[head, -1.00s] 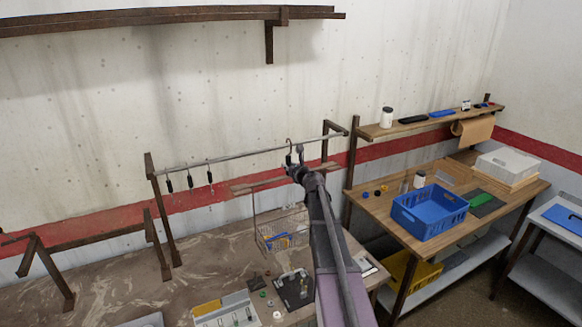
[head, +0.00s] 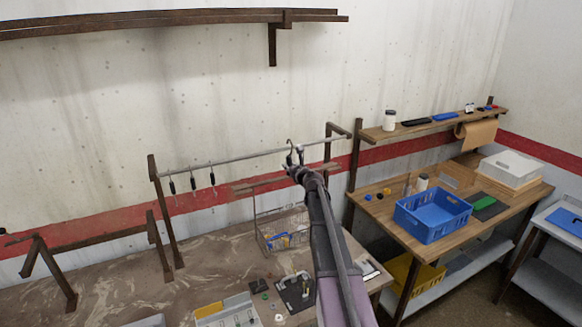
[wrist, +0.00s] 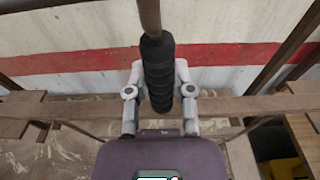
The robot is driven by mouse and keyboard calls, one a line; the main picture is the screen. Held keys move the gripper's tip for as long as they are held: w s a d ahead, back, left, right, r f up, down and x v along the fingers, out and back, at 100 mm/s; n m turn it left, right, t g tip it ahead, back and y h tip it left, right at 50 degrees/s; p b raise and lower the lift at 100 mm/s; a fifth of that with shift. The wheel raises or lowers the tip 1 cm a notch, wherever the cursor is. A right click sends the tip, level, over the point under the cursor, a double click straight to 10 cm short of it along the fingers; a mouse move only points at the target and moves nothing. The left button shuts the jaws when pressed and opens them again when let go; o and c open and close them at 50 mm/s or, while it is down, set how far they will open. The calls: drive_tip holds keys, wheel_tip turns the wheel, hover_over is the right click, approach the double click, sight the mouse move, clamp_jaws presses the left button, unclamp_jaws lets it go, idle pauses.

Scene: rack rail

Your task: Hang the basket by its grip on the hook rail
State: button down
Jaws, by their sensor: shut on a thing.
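My gripper (head: 297,168) is just under the right part of the hook rail (head: 240,158). In the wrist view, my gripper (wrist: 160,93) is shut on a black ribbed grip (wrist: 158,75), with a brown rod running up from it. A curved hook (head: 290,145) stands above my gripper and overlaps the rail in the head view; I cannot tell whether it bears on the rail. The wire basket (head: 270,233), with blue and yellow things inside, is below and left of my arm. My arm hides its right side, and its link to the grip is unclear.
Several dark-handled hooks, one (head: 192,183) among them, hang on the rail's left part. Rail posts, one (head: 163,210) at left, stand on the stained bench (head: 200,260). A wooden workbench (head: 385,207) with a blue crate (head: 432,215) is at right. Small parts lie below the basket.

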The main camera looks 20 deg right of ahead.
drive_tip(key=shift+w, duration=1.05)
drive_tip(key=shift+f+b, duration=0.4)
drive_tip(key=shift+b, duration=0.05)
idle(0.4)
drive_tip(key=shift+f+b, duration=0.65)
drive_tip(key=shift+f, duration=0.05)
drive_tip(key=shift+f+b, duration=0.35)
drive_tip(key=shift+b, duration=0.05)
idle(0.8)
